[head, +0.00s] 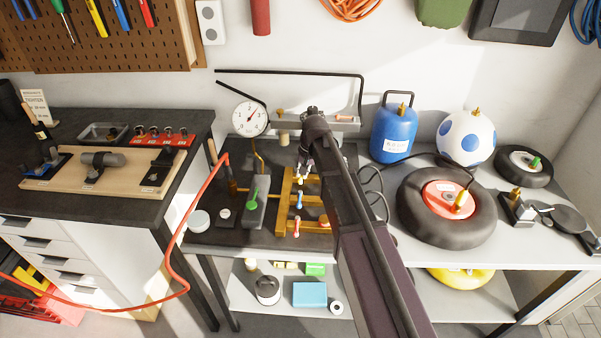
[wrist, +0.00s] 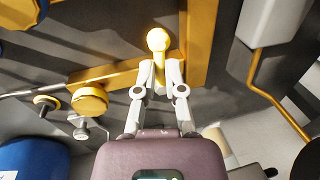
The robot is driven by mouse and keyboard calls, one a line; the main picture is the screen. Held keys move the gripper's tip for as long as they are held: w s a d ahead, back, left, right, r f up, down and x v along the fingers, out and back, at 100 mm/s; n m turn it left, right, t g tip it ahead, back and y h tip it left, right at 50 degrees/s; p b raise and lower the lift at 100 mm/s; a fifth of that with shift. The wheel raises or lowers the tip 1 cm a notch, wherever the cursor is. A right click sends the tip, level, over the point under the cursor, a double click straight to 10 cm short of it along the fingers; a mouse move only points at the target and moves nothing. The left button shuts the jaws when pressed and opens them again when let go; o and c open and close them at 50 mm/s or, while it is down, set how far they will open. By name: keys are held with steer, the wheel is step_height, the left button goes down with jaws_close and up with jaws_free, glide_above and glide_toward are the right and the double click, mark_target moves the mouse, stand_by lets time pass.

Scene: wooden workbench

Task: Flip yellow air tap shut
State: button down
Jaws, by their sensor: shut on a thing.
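The yellow air tap (wrist: 158,42) shows in the wrist view as a bright yellow lever with a round end. In the head view the yellow tap (head: 301,181) is at the top of the brass manifold (head: 285,205), partly hidden by my arm. My gripper (wrist: 160,78) has its two pale fingers closed on either side of the lever's shank, and the round end sticks out beyond the fingertips. In the head view my gripper (head: 304,172) is above the manifold's far end, and the exact contact is too small to tell there.
A grey block with a green lever (head: 254,203) stands to the left. A pressure gauge (head: 250,118) is behind, and a blue tank (head: 394,134) and tyre (head: 447,205) are to the right.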

steer(key=shift+s+d+n, duration=0.15)
steer(key=shift+n, duration=0.25)
steer(key=c, duration=0.7)
jaws_free()
